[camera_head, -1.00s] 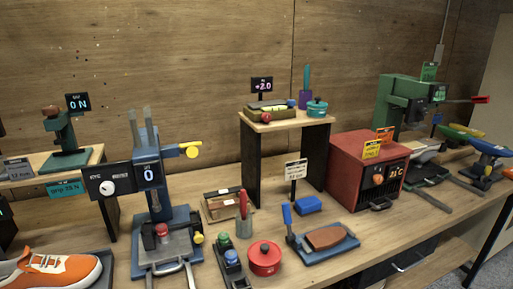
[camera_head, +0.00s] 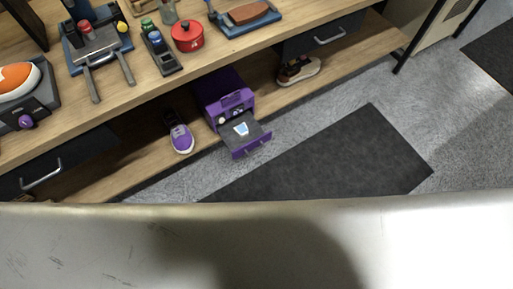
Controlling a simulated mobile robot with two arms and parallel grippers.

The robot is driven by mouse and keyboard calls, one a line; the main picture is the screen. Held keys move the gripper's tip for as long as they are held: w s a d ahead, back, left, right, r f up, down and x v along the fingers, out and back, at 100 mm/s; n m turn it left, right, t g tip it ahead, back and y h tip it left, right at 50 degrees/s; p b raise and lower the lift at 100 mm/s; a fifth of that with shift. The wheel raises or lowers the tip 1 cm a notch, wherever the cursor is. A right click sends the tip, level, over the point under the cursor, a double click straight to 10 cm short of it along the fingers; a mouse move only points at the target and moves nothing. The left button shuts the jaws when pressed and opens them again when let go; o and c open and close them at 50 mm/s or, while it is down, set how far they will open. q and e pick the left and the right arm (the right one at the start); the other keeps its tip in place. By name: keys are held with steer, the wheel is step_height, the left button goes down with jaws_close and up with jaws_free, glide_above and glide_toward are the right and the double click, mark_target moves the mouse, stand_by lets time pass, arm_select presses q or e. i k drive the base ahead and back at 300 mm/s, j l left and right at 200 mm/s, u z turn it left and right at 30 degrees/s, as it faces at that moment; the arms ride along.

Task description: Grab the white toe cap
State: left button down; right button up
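A small white piece with some blue on it (camera_head: 241,129) lies on the dark pulled-out tray (camera_head: 257,137) of a purple machine (camera_head: 221,92) on the lower shelf; it is too small to tell for sure that it is the toe cap. A purple sneaker with a white toe (camera_head: 182,138) sits on the shelf to the left of the machine. An orange and white shoe (camera_head: 17,77) is partly in view at the left edge, on the bench top. Neither of my grippers is in view.
The bench top (camera_head: 190,76) overhangs the lower shelf. It holds a red pot (camera_head: 187,37), a blue clamp stand and a brush tray. A brown sneaker (camera_head: 299,70) is on the shelf to the right. A dark mat (camera_head: 335,155) lies on open floor.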

mark_target(242, 130)
steer(key=i+l+u, duration=0.15)
steer(key=l, duration=0.45)
steer(key=i+l+u, duration=0.1)
steer(key=l, duration=0.55)
steer(key=i+l+u, duration=0.15)
steer(key=l, duration=0.5)
steer(key=l+u, duration=0.15)
steer(key=l, duration=0.5)
steer(key=i, duration=0.05)
